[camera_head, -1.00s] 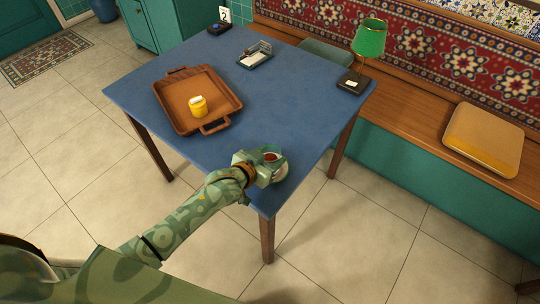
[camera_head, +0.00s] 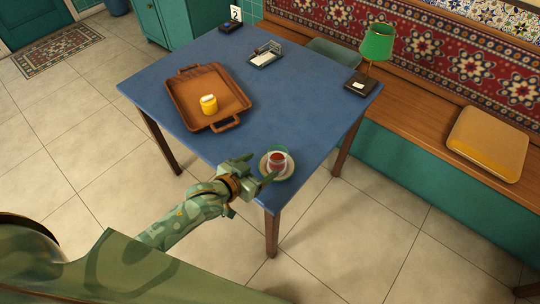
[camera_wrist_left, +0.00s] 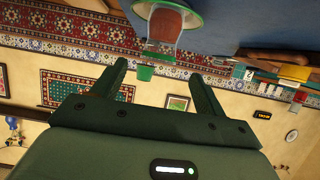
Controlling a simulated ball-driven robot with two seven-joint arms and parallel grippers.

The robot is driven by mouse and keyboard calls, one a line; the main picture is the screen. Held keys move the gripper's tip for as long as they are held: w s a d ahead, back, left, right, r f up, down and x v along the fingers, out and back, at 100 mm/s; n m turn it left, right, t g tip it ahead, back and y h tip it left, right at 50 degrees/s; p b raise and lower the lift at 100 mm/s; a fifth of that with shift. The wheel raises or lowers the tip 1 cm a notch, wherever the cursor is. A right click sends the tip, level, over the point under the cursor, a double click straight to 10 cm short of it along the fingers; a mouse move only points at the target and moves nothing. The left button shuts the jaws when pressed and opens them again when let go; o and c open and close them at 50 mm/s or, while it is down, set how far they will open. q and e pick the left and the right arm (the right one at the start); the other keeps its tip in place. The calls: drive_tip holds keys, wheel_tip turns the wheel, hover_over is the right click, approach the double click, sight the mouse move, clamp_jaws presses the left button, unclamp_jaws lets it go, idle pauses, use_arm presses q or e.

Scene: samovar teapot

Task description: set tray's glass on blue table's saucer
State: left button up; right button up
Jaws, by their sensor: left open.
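The glass (camera_head: 277,158) holds dark red tea and stands upright on the pale saucer (camera_head: 266,172) near the front corner of the blue table (camera_head: 283,110). My left gripper (camera_head: 257,170) is open just left of the glass and apart from it. The left wrist view shows the glass (camera_wrist_left: 166,22) and part of the saucer (camera_wrist_left: 198,12) beyond my spread, empty fingers (camera_wrist_left: 160,82). The wooden tray (camera_head: 183,98) lies on the left of the table with a yellow container in it. My right gripper is out of view.
The yellow container (camera_head: 209,105) stands in the tray. A green lamp (camera_head: 377,42) stands at the table's right corner. A small metal holder (camera_head: 265,55) and a dark box (camera_head: 230,27) are at the back. The table's middle is clear.

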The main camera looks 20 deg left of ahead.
use_arm(q)
drive_tip(key=v, duration=0.3)
idle(0.5)
